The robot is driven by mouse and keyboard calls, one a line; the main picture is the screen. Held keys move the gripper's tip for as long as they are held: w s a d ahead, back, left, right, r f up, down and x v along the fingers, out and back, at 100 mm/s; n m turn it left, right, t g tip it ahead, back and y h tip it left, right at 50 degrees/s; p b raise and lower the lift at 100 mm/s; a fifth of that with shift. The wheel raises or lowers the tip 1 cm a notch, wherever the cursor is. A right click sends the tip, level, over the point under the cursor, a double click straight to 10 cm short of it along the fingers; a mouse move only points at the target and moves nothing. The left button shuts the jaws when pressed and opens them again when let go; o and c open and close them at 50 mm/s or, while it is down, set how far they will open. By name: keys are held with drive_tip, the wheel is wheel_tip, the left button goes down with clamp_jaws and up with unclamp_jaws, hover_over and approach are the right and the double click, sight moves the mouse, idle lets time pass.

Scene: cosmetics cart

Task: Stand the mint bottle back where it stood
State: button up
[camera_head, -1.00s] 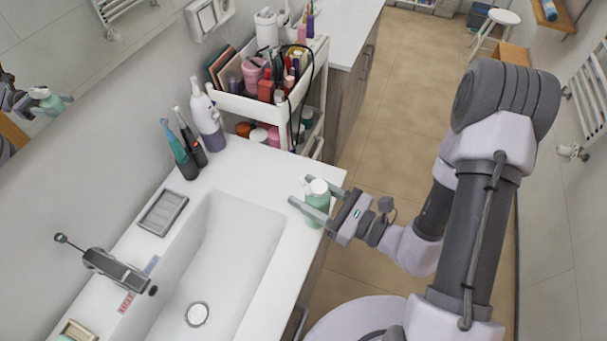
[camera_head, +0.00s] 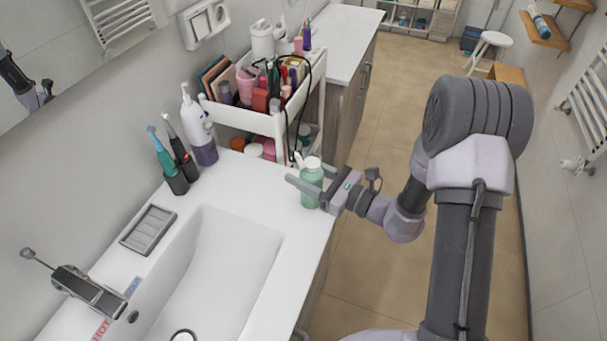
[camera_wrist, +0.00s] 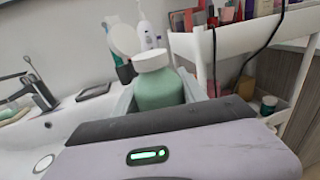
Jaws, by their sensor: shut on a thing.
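The mint bottle (camera_head: 311,185) is a small green bottle with a white cap, upright at the right end of the white sink counter (camera_head: 270,190). My gripper (camera_head: 310,187) is shut on it, coming from the right with one finger on each side. The bottle's base appears at or just above the counter near its front edge; I cannot tell whether it touches. In the wrist view the mint bottle (camera_wrist: 158,85) stands upright between the fingers, its lower part hidden by my gripper body.
A white cart (camera_head: 270,122) full of cosmetics stands just behind the bottle, with a black cable hanging over its side. A white and purple bottle (camera_head: 200,135) and electric toothbrushes (camera_head: 170,165) stand at the back left. The basin (camera_head: 215,270) lies left of the gripper.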

drive_tip(key=o, duration=1.4)
